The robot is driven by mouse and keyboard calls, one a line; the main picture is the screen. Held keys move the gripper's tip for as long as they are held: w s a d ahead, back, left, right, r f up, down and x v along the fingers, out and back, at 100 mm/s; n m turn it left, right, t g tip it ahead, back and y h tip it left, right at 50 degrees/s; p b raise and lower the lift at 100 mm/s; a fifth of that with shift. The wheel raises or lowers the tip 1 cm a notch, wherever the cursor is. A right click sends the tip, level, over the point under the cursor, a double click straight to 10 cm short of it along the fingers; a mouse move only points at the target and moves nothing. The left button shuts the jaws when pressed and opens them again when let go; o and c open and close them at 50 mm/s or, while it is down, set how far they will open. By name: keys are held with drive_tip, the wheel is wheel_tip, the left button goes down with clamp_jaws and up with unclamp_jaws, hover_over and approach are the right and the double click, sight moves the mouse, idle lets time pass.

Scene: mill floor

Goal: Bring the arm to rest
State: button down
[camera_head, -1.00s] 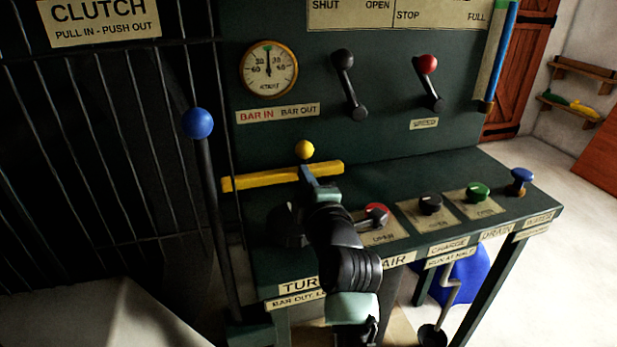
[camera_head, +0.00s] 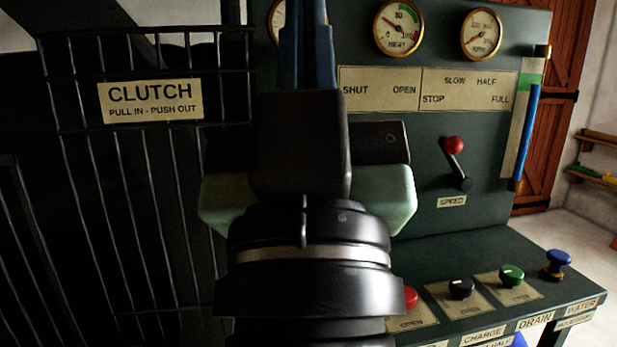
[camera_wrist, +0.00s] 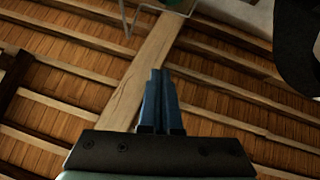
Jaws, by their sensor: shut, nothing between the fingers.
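My gripper (camera_head: 309,35) rises close in front of the camera in the head view, pointing up, with its narrow blue fingers together near the top edge. In the wrist view my gripper (camera_wrist: 160,75) shows its two blue fingers side by side, shut with nothing held. Behind the fingers there is a wooden plank ceiling (camera_wrist: 70,55) with a broad beam (camera_wrist: 140,75). My arm and gripper body hide the middle of the control panel, including most of one gauge.
The dark green panel carries a heat gauge (camera_head: 399,27), another gauge (camera_head: 481,34) and a red-knobbed speed lever (camera_head: 456,163). A barred clutch guard (camera_head: 100,190) stands left. The desk holds a red knob (camera_head: 409,297), a black knob (camera_head: 461,288), a green knob (camera_head: 512,274) and a blue knob (camera_head: 558,260).

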wheel_tip(320, 180, up, 26)
drive_tip(key=s+m+p, duration=0.1)
drive_tip(key=p, duration=2.4)
drive_tip(key=shift+s+r+t, duration=0.15)
drive_tip(key=shift+s+t, duration=0.15)
drive_tip(key=shift+s, duration=0.05)
